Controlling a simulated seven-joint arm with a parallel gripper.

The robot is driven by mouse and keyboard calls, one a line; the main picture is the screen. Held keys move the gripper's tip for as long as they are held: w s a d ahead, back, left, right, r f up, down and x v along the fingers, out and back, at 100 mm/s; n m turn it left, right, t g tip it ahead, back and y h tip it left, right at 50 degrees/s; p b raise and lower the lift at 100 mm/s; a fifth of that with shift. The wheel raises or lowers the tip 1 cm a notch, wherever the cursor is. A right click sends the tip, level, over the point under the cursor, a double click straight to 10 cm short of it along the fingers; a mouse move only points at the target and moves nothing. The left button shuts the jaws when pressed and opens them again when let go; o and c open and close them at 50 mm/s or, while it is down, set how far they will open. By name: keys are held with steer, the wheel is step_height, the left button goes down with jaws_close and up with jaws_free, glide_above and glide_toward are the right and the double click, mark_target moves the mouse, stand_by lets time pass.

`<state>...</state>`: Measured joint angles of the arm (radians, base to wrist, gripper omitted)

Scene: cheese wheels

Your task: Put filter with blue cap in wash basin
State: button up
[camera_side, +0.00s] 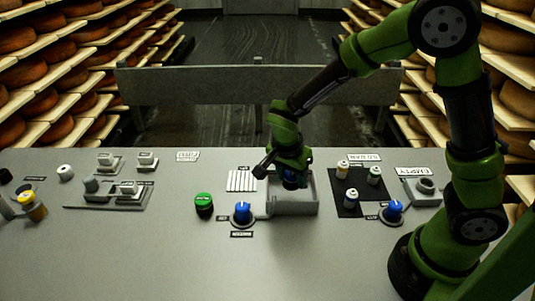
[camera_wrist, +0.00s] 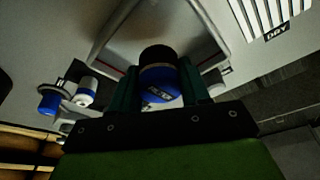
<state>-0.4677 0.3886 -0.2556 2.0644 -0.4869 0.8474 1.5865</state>
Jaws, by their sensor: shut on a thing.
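My gripper (camera_side: 289,172) reaches down over the grey wash basin (camera_side: 309,207) in the side view. It is shut on a filter with a blue cap, which shows between the two fingers (camera_wrist: 157,88) in the wrist view. The filter (camera_wrist: 158,82) has a blue band with pale lettering and a black end. In the side view the filter (camera_side: 291,184) is mostly hidden by the gripper, within the basin's outline. The basin (camera_wrist: 211,22) also fills the upper middle of the wrist view. I cannot tell whether the filter touches the basin floor.
A white slotted rack (camera_side: 241,181) stands left of the basin. A black mat (camera_side: 360,190) with small white cylinders and another blue knob (camera_side: 393,209) lie to the right. The front table is clear.

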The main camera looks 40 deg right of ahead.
mark_target(291, 186)
steer(key=shift+f, duration=1.95)
steer(key=shift+f, duration=0.15)
steer(key=o, duration=1.1)
steer(key=shift+c, duration=0.2)
steer(key=w+v, duration=0.1)
steer(key=v, duration=1.1)
steer(key=s+d+r+n+t+y, duration=0.1)
steer(key=s+r+n+t+y, duration=0.1)
steer(key=s+r+n, duration=0.4)
steer(key=s+d+r+n+t+y, duration=0.2)
steer(key=s+r+n+t+y, duration=0.1)
steer(key=s+r+n+t, duration=0.1)
steer(key=s+r+n, duration=0.1)
steer(key=s+r, duration=0.1)
steer(key=s, duration=0.1)
steer(key=shift+d+n+t, duration=0.25)
steer(key=shift+n+t, duration=0.05)
steer(key=shift+n, duration=0.1)
